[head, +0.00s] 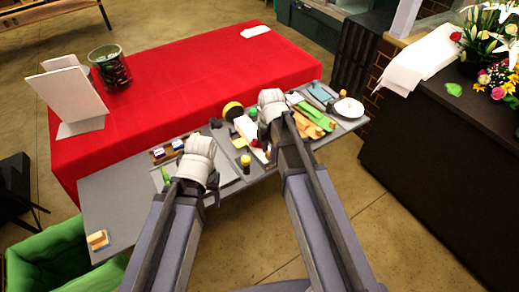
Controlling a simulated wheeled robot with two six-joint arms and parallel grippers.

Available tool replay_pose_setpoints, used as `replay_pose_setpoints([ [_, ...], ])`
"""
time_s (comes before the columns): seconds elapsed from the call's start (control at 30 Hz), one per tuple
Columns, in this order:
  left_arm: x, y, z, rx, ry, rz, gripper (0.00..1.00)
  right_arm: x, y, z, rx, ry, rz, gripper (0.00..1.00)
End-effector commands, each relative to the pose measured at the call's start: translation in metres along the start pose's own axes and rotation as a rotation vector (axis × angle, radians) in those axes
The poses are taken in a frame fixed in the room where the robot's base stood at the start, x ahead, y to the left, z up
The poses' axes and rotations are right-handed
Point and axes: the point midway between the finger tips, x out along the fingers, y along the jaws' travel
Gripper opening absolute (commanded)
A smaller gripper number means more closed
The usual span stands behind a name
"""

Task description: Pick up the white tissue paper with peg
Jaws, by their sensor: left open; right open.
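Several white pieces show, and I cannot make out a peg on any of them. A white block-like piece (245,128) lies on the grey table just left of my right gripper. A large white sheet (417,58) drapes over the dark counter at the right, well away from both grippers. A small white folded piece (255,31) lies at the far edge of the red cloth. My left gripper (198,152) is open over the grey table's middle left. My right gripper (270,98) is open over the crowded part of the table. The arms hide what lies beneath them.
The grey table (125,205) holds tools, ribbons and a white plate (348,108). The red-covered table (190,85) behind has a glass vase (110,68) and a white stand-up card (68,98). Flowers (490,45) stand on the dark counter (440,130). A green bin (55,255) is at lower left.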

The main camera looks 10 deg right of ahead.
Motion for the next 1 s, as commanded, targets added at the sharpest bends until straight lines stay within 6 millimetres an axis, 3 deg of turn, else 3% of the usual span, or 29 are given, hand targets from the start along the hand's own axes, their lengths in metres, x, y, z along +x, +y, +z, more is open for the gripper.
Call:
replay_pose_setpoints([
  [0.07, -0.0008, -0.0001, 0.0001, 0.000, 0.000, 0.000, 0.69, -0.0008, 0.0000, 0.0001, 0.000, 0.000, 0.000, 0.45],
  [0.47, -0.0007, -0.0001, 0.0001, 0.000, 0.000, 0.000, 0.69, -0.0008, 0.0000, 0.0001, 0.000, 0.000, 0.000, 0.00],
  [1.0, -0.0007, -0.0001, 0.0000, 0.000, 0.000, 0.000, 0.69, -0.0007, -0.0001, 0.0001, 0.000, 0.000, 0.000, 0.00],
])
